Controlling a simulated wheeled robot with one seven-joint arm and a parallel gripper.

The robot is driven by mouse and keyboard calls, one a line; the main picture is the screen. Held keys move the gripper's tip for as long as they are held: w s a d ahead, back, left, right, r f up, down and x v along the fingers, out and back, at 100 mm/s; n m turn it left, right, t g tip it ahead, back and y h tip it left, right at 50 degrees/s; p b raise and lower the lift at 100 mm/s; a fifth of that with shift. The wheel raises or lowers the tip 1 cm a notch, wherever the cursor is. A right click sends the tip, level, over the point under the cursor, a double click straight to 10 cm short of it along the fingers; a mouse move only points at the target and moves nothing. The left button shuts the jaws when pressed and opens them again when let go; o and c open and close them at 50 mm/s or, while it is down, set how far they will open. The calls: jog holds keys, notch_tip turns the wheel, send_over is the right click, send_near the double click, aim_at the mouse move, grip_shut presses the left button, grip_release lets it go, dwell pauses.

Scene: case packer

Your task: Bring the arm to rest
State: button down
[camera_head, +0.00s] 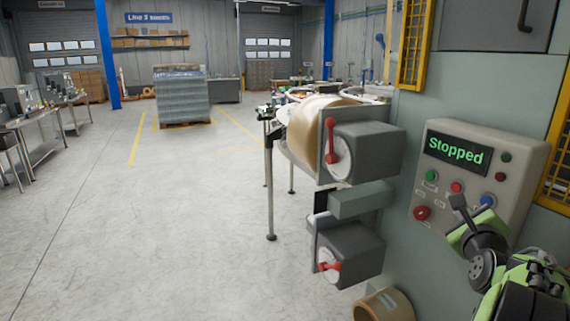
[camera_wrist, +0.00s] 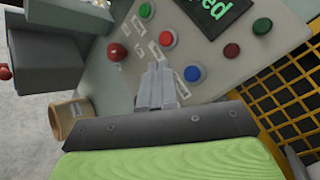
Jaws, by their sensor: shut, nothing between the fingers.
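My arm shows at the lower right of the head view, with my gripper (camera_head: 461,207) raised in front of the machine's control panel (camera_head: 444,135). In the wrist view my gripper (camera_wrist: 160,72) is shut and empty, its fingers together. The fingers overlap the panel's lower part in that view, close to the red and blue buttons. I cannot tell whether they touch the panel. The panel's display (camera_head: 458,153) reads "Stopped". A blue button (camera_head: 487,201) sits just right of my gripper in the head view.
Grey boxes with red handles (camera_head: 331,141) jut from the machine at the left of the panel. A tape roll (camera_head: 384,305) is below. Yellow mesh guards (camera_head: 557,165) stand at the right. Open floor (camera_head: 150,230) lies to the left, with a wrapped pallet (camera_head: 182,97) farther back.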

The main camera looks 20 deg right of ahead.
jog(key=a+f+n+g+y, duration=0.15)
jog(key=a+n+y, duration=0.25)
jog(key=a+n, duration=0.7)
jog(key=a+f+n+g+y, duration=0.1)
jog(key=a+f+n+y, duration=0.4)
jog(key=a, duration=1)
jog(key=s+a+f+n+g+y, duration=0.1)
jog(key=s+a+f+n+g, duration=0.1)
jog(key=s+a+n, duration=0.4)
jog(key=s+a+f+n+g, duration=0.3)
jog(key=s+a+n, duration=0.3)
jog(key=s+n, duration=0.4)
jog(key=shift+f+n+y, duration=0.4)
jog(key=shift+f+n, duration=0.4)
jog(key=shift+n, duration=0.2)
jog(key=shift+a, duration=0.1)
